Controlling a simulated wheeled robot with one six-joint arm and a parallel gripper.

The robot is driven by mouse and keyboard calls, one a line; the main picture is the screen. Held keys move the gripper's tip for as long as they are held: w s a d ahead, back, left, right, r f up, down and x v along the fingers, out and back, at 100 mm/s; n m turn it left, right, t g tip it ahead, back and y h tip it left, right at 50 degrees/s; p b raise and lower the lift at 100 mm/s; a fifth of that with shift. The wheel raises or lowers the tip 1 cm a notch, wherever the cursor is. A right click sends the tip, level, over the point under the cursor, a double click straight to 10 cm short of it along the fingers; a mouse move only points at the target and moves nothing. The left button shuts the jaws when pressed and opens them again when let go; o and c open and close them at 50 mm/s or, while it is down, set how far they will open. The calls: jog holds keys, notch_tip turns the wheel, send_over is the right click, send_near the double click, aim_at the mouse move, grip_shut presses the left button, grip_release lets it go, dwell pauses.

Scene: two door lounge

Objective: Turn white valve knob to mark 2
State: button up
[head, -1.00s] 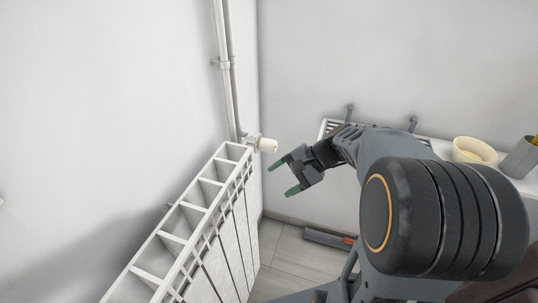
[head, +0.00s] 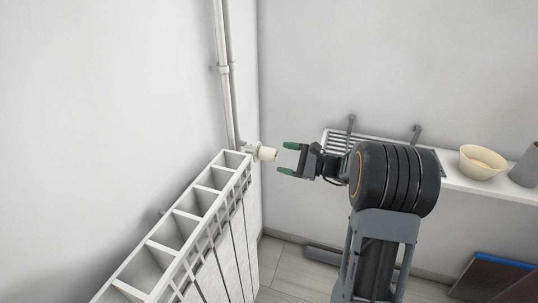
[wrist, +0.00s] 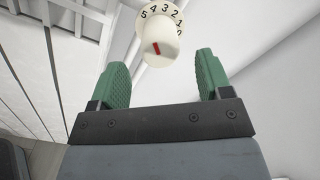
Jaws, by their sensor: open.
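The white valve knob (head: 266,153) sticks out from the pipe at the far end of the radiator. In the wrist view the knob (wrist: 161,36) shows a number scale, 5 4 3 2 1 0 from left to right, around its base and a red mark on its cap. The red mark sits low on the cap; I cannot tell which number it is set to. My gripper (head: 285,159) is open and empty, with green fingertips pointing at the knob. The fingers are apart from the knob, just to its right in the head view; in the wrist view the knob lies beyond the fingertips, between them.
The white radiator (head: 188,222) stands along the left wall, with pipes (head: 228,75) rising behind the knob. A white shelf (head: 480,186) on the right holds a cream bowl (head: 482,162) and a grey cup (head: 525,166). A dark flat object (head: 490,275) is at lower right.

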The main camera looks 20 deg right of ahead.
aim_at(276, 156)
jog(key=shift+x, duration=3.05)
jog(key=c, duration=0.9)
jog(key=shift+s, duration=0.1)
